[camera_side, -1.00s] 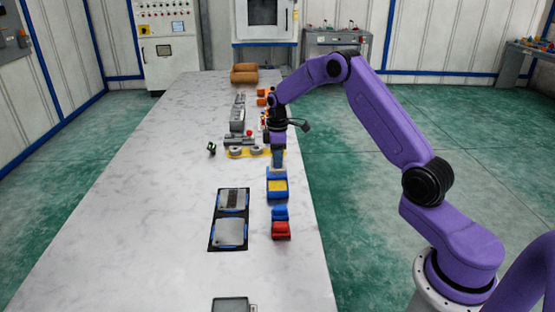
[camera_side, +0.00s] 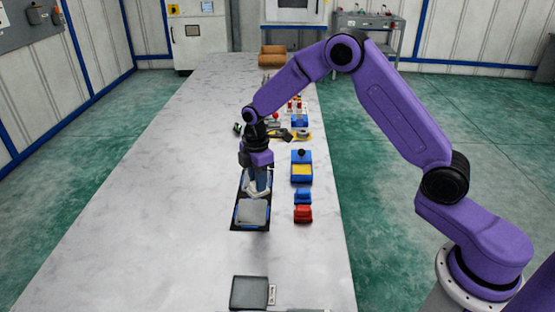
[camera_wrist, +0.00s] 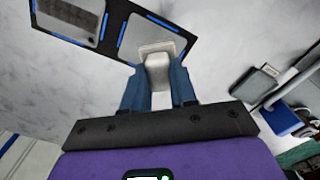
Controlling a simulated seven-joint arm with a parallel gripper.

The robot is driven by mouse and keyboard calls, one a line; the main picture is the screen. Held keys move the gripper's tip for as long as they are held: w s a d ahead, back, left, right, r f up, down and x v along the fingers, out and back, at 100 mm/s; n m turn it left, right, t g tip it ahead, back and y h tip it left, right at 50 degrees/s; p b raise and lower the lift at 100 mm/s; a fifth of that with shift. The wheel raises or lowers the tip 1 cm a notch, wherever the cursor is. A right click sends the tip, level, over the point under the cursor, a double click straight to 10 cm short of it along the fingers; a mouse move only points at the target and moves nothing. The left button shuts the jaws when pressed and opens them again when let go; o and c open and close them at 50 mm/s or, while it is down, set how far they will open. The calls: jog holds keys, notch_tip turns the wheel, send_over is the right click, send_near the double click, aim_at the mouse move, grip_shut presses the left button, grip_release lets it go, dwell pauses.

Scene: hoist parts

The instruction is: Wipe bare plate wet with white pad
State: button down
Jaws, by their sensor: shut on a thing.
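My gripper (camera_side: 257,188) is shut on the white pad (camera_wrist: 157,68) by its pale handle, between both blue fingers in the wrist view (camera_wrist: 158,90). The pad's flat face points down and also shows in the side view (camera_side: 250,191). It is over the near edge of one plate (camera_wrist: 148,38) in the wrist view; I cannot tell if it touches. A second plate (camera_wrist: 75,15) lies beside it. In the side view, the front grey plate (camera_side: 252,212) is clear, while my gripper mostly hides the rear plate. Both plates sit on a black mat (camera_side: 237,226).
A blue box with a yellow top (camera_side: 301,170), a blue block (camera_side: 302,196) and a red block (camera_side: 303,214) stand right of the mat. A grey-lidded box (camera_side: 249,292) is at the front. Metal parts and a brown bin (camera_side: 272,56) are farther back. The table's left side is clear.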

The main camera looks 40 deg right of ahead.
jog(key=shift+n, duration=0.8)
jog(key=shift+s+a+f, duration=0.35)
jog(key=shift+a+f, duration=0.4)
jog(key=shift+f, duration=0.4)
jog(key=shift+s+a+f, duration=0.4)
jog(key=shift+a+f, duration=0.35)
jog(key=shift+f, duration=0.45)
jog(key=shift+s+a+f, duration=0.35)
jog(key=shift+a+f, duration=0.4)
jog(key=shift+f, duration=0.4)
jog(key=shift+w+d+f, duration=0.35)
jog(key=shift+f, duration=0.2)
jog(key=shift+w+d+f, duration=0.1)
jog(key=shift+w+d, duration=0.15)
jog(key=shift+d, duration=0.05)
jog(key=shift+w+d, duration=3.3)
jog(key=shift+s+a, duration=4)
jog(key=shift+a, duration=0.05)
jog(key=shift+w+a, duration=0.1)
jog(key=shift+w, duration=0.85)
jog(key=shift+w+d, duration=3.6)
jog(key=shift+w, duration=0.05)
jog(key=shift+s+a, duration=4)
jog(key=shift+s, duration=0.05)
notch_tip(320, 180, up, 8)
